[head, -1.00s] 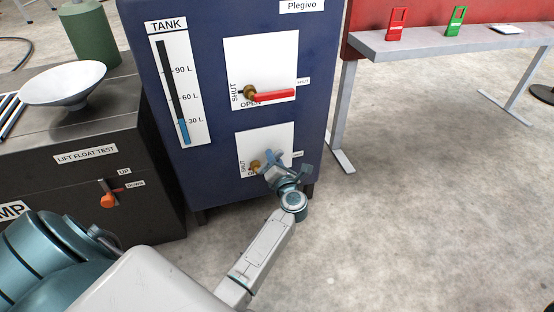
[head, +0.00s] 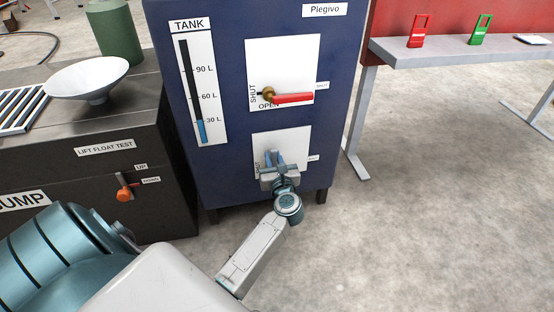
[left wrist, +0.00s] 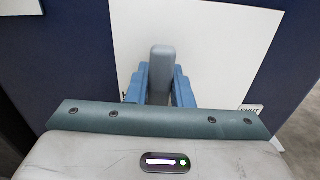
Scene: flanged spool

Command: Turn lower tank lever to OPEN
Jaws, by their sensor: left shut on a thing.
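The blue tank cabinet (head: 227,172) has a lower white panel (head: 297,142) in the head view. My left gripper (head: 274,158) is in front of this panel, its fingers pointing up. In the left wrist view, its blue fingers (left wrist: 160,84) are shut on a grey, blunt-ended lever (left wrist: 162,62), the lower tank lever, which stands roughly upright in that view. My right gripper is out of view.
Above, a red lever (head: 294,98) on a brass pivot lies nearly level on the upper panel (head: 283,60). The tank gauge (head: 200,85) is blue near 30 L. A black bench (head: 95,185) with an orange-knobbed lever (head: 124,193) stands left.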

